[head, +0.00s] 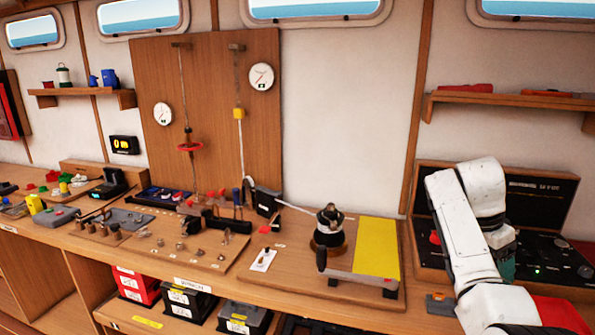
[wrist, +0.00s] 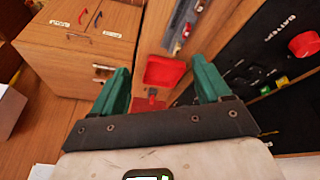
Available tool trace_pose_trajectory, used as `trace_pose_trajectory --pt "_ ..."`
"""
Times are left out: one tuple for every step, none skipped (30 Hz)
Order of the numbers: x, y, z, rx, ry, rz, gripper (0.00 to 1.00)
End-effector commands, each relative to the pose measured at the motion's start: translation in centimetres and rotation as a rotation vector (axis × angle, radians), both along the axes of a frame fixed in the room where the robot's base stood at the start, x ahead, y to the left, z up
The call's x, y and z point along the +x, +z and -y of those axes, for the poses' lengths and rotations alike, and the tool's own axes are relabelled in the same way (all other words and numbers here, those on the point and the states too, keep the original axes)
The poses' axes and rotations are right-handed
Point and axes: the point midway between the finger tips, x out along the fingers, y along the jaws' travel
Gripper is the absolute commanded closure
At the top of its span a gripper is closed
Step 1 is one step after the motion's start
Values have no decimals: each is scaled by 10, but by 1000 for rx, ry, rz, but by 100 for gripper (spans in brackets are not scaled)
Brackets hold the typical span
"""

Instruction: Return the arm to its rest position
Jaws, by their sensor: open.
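My white arm shows at the right of the head view, bent in front of the black control panel (head: 540,205). A bit of teal, likely my gripper (head: 508,264), shows beside the arm's lower part; the rest of it is hidden there. In the wrist view my gripper (wrist: 161,76) has its two green fingers spread wide with nothing held between them. Beyond the fingers a red piece (wrist: 164,72) sits on a wooden surface; I cannot tell whether a finger touches anything.
The wooden workbench (head: 225,285) carries a winch drum (head: 328,228), a yellow panel (head: 374,248) and many small fittings. A shelf (head: 510,101) hangs above my arm. In the wrist view a wooden box (wrist: 75,50) is at left and a black panel with a red knob (wrist: 305,44) at right.

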Motion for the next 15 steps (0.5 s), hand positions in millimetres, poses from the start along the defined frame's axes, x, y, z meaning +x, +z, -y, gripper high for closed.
trace_pose_trajectory --pt "-4 -17 -2 7 20 -8 23" --pt "-5 -25 -4 11 35 -11 23" --pt "-9 -36 -6 16 54 -16 23" --pt "-12 -46 -7 20 72 -21 23" --pt "-15 -57 -9 24 89 -26 23" --pt "-20 -73 -12 32 116 -32 23" --pt "-25 -85 -15 39 140 -38 23" --pt "-30 -99 -17 44 164 -44 23" --pt "-39 -117 -21 52 199 -51 23" --pt "-45 -131 -24 60 228 -57 23" --pt "-52 -144 -27 66 256 -63 23" --pt "-62 -161 -31 74 295 -69 23" --pt "-70 -173 -34 81 324 -73 23" --pt "-78 -185 -38 87 352 -79 23" --pt "-90 -201 -42 94 391 -86 23"
